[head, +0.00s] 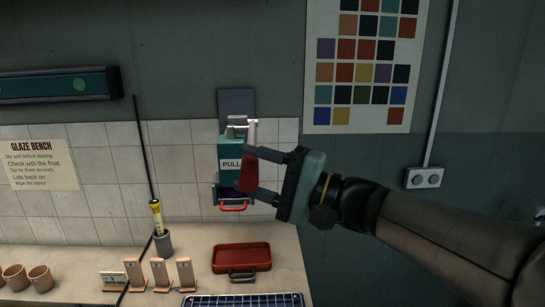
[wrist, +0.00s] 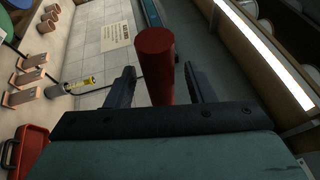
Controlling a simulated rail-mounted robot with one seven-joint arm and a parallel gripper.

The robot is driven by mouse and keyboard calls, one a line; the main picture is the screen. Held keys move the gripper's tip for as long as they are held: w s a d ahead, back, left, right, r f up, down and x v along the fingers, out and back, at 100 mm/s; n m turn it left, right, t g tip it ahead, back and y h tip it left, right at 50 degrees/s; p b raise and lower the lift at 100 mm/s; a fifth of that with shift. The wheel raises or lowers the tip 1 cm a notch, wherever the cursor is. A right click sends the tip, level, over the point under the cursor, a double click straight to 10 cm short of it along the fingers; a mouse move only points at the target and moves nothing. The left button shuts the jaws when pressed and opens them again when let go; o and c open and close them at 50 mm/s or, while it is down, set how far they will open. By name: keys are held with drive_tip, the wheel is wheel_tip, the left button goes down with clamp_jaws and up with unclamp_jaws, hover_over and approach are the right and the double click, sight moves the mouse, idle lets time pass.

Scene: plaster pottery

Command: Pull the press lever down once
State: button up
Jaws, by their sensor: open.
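The press (head: 231,147) is a teal wall-mounted box marked PULL. Its lever has a red handle (head: 248,171) that hangs down from a pale pivot at the top right of the box. My gripper (head: 252,172) is open, with its fingers pointing left at the handle, one above and one below in the head view. In the wrist view the red handle (wrist: 155,65) stands between the two open fingers, with gaps on both sides.
Below the press is a red tray (head: 241,257) on the bench. A yellow-topped tool stands in a grey pot (head: 163,243) to the left, near wooden stands (head: 160,275) and clay cups (head: 40,278). A wall socket (head: 424,178) is at right.

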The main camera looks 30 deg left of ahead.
drive_tip(key=shift+s+a+r, duration=0.1)
drive_tip(key=shift+a+r, duration=0.1)
drive_tip(key=shift+a, duration=1.05)
clamp_jaws()
drive_tip(key=shift+f, duration=0.1)
